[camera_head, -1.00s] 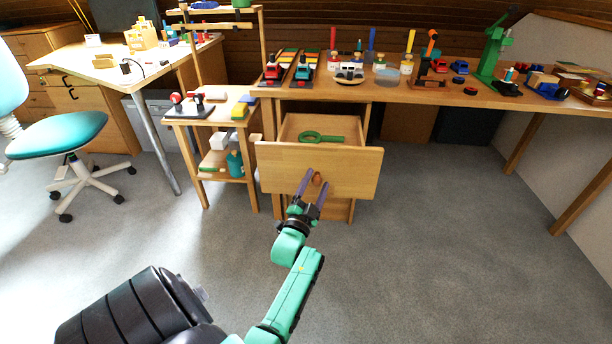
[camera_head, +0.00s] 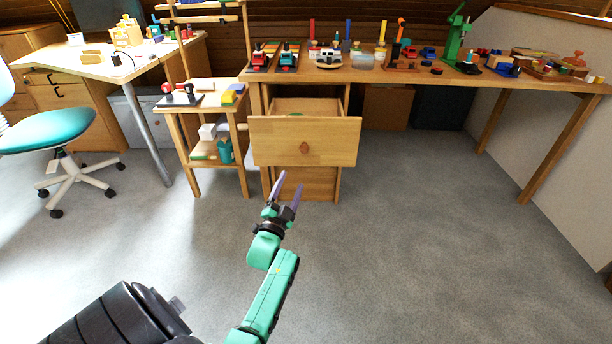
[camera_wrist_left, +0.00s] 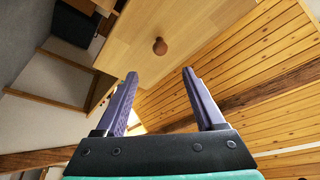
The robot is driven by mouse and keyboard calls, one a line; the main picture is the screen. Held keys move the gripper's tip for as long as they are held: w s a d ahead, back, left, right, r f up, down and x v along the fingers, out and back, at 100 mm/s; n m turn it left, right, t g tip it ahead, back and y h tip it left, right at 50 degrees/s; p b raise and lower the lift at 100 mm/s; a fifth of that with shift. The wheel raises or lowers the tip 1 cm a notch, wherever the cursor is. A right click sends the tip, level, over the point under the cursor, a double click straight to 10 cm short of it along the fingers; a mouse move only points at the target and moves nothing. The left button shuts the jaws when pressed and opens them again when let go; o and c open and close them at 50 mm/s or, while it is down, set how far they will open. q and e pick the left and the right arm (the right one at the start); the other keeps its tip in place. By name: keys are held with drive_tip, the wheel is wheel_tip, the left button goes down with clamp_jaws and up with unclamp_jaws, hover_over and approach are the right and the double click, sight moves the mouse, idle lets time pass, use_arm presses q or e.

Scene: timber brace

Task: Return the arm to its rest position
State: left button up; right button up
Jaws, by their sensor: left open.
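My left arm (camera_head: 268,298) is green and reaches up from the bottom of the head view. My left gripper (camera_head: 288,187) is open and empty, with two purple fingers. It stands below and in front of the wooden drawer (camera_head: 275,142), apart from it. The drawer is pulled out, with a round brown knob (camera_head: 304,148) on its front. In the left wrist view the open fingers (camera_wrist_left: 160,90) show with nothing between them, and the knob (camera_wrist_left: 160,46) lies beyond them. My right gripper is not in view.
A long workbench (camera_head: 400,76) with toys and tools stands behind the drawer. A small wooden shelf (camera_head: 205,112) stands to its left. A teal office chair (camera_head: 48,131) is at the far left. Open grey floor (camera_head: 420,240) lies to the right of my arm.

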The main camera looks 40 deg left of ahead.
use_arm(q)
drive_tip(key=s+d+f+g+h, duration=0.1)
drive_tip(key=d+f+g+h, duration=0.35)
drive_tip(key=d+f, duration=0.2)
drive_tip(key=s+d+f+n+g+h, duration=0.1)
drive_tip(key=s+d+f+g+h, duration=0.1)
drive_tip(key=s+d+f+g, duration=0.45)
drive_tip(key=s+d+f+n+g+h, duration=0.1)
drive_tip(key=s+d+f+n+g, duration=0.15)
drive_tip(key=s+d, duration=0.45)
drive_tip(key=s+d+r+g+p, duration=0.15)
drive_tip(key=s+g, duration=0.35)
drive_tip(key=s, duration=0.6)
drive_tip(key=s+a+f+p, duration=0.2)
drive_tip(key=s+p, duration=0.6)
drive_tip(key=p, duration=0.5)
drive_tip(key=s+a+f+p, duration=0.3)
drive_tip(key=s+p, duration=0.5)
drive_tip(key=p, duration=0.5)
drive_tip(key=shift+a+p, duration=0.3)
drive_tip(key=shift+a, duration=0.05)
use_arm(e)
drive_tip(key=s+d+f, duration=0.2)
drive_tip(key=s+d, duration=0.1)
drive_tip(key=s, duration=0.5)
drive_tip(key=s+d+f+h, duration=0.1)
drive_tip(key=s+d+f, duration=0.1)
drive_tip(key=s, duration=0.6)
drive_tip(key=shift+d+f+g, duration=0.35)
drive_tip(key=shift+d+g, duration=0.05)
